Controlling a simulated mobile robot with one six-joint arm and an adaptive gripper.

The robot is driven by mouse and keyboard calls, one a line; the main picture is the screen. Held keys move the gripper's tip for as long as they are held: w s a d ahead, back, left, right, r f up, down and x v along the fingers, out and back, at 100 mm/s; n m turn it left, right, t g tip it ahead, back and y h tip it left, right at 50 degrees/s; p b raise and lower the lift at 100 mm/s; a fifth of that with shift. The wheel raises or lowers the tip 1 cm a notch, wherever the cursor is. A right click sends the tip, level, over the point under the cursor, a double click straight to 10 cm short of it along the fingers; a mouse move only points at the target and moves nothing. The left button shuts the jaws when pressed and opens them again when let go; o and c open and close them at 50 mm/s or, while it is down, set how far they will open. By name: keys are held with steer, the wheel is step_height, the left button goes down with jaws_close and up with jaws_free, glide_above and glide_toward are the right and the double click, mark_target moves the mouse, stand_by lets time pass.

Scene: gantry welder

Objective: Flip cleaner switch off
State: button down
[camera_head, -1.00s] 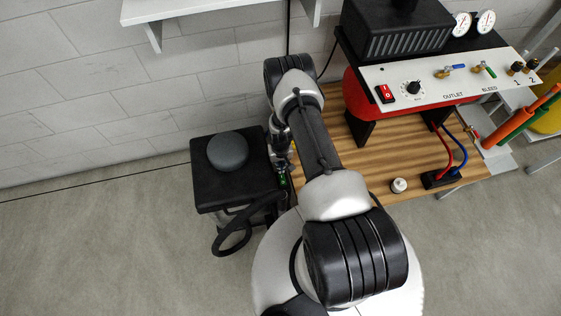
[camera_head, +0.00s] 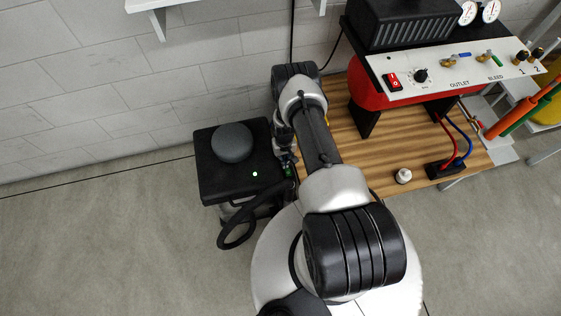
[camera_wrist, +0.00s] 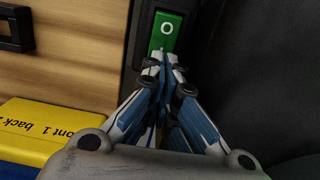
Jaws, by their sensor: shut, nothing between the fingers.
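The cleaner (camera_head: 218,183) is a black box with a grey dome on top, beside the wooden table. A small bright light (camera_head: 255,174) shows on its top. Its green rocker switch (camera_wrist: 167,30), marked "O", sits in a black frame in the wrist view. In the head view only a small green patch (camera_head: 290,172) shows beside my gripper. My gripper (camera_wrist: 163,58) is shut and empty. Its fingertips lie over the lower part of the switch; I cannot tell whether they touch it. In the head view my arm partly hides the gripper.
A wooden table (camera_head: 400,150) carries a red compressor (camera_head: 366,88) with a white panel and a red switch (camera_head: 393,81). A black hose (camera_head: 236,236) hangs from the cleaner. A yellow labelled block (camera_wrist: 50,132) lies left of my gripper. A wall stands behind.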

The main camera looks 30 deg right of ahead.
steer(key=shift+d, duration=0.25)
steer(key=shift+r+p, duration=0.45)
steer(key=shift+r, duration=0.4)
step_height(320, 180, up, 14)
steer(key=w+p, duration=0.2)
steer(key=p, duration=0.2)
steer(key=shift+w+d+p, duration=0.15)
steer(key=shift+d+p, duration=0.15)
steer(key=shift+p, duration=0.05)
steer(key=shift+f, duration=0.1)
